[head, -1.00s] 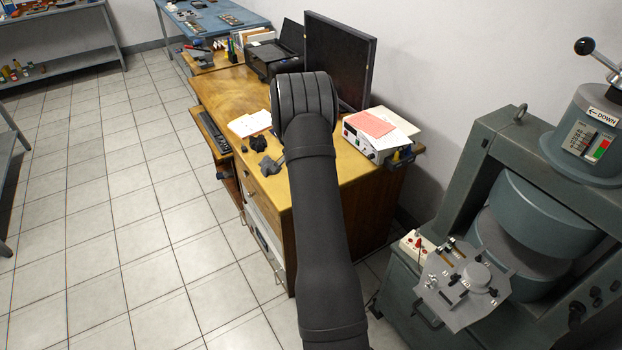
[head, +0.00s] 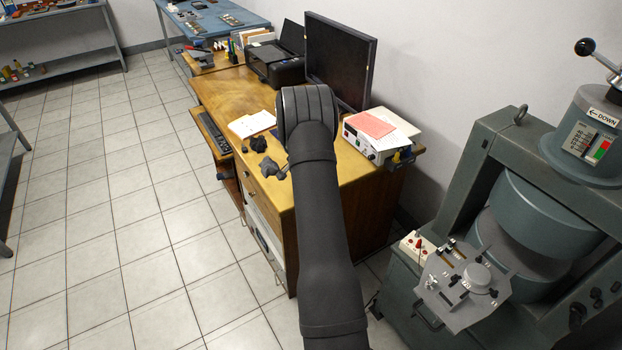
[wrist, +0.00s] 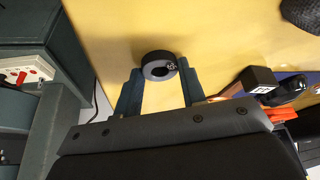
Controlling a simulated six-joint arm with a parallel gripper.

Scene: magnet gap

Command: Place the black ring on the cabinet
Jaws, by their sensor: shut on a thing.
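The black ring (wrist: 150,60) shows in the wrist view, between the two fingertips of my gripper (wrist: 160,77), which is shut on it. A pale mark shows on its face. Behind the ring is a plain yellow-tan surface, which looks like the top of the wooden cabinet (head: 222,88); I cannot tell the height between them. In the head view my arm hides the gripper and the ring, and its end covers part of the cabinet's near top.
On the cabinet are white papers (head: 252,123), dark and grey lumps (head: 258,144), a monitor (head: 340,60), a printer (head: 274,68) and a white instrument box (head: 366,140) with papers. A large green-grey machine (head: 470,185) stands at the right. The cabinet's left middle top is clear.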

